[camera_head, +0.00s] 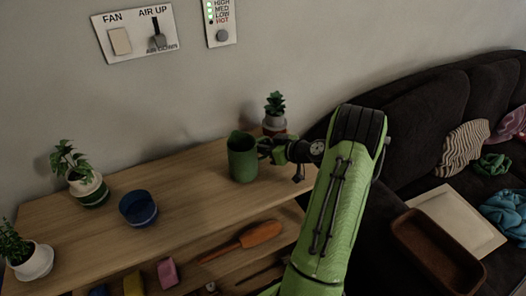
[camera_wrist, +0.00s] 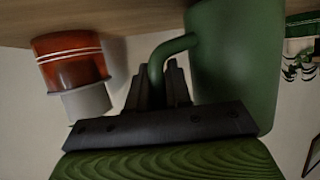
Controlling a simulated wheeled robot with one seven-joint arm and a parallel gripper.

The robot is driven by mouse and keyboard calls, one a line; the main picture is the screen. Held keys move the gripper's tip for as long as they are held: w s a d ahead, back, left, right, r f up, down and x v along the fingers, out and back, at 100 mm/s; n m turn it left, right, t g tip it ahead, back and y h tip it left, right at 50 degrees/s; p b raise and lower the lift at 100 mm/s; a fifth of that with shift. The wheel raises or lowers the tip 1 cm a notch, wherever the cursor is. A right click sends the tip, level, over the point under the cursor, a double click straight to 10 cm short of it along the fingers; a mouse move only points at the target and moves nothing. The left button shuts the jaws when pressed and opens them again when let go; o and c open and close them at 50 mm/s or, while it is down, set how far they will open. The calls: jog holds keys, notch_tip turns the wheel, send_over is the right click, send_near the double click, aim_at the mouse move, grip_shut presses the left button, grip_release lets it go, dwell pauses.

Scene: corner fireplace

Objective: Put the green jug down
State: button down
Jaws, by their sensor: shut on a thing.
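The green jug (camera_head: 242,158) is upright at the right part of the wooden shelf top (camera_head: 190,185). Its base appears at or just above the wood; I cannot tell if it touches. In the wrist view the jug (camera_wrist: 235,65) fills the upper right, its handle toward my gripper. My gripper (camera_head: 268,149) comes from the right and is shut on the jug's handle. In the wrist view the dark fingers (camera_wrist: 160,85) close around the handle, hiding part of it.
A potted succulent (camera_head: 274,117) stands close behind the jug; its red and grey pot (camera_wrist: 72,65) shows in the wrist view. A blue bowl (camera_head: 138,207) and two potted plants stand leftward. Lower shelf holds an orange brush-like item (camera_head: 260,234). A dark sofa (camera_head: 425,120) is at right.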

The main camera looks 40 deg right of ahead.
jog(key=shift+f, duration=0.4)
jog(key=shift+r, duration=0.1)
jog(key=c, duration=1.5)
grip_release()
jog(key=shift+f, duration=0.25)
jog(key=o, duration=0.4)
jog(key=shift+r, duration=0.1)
jog(key=shift+o, duration=0.2)
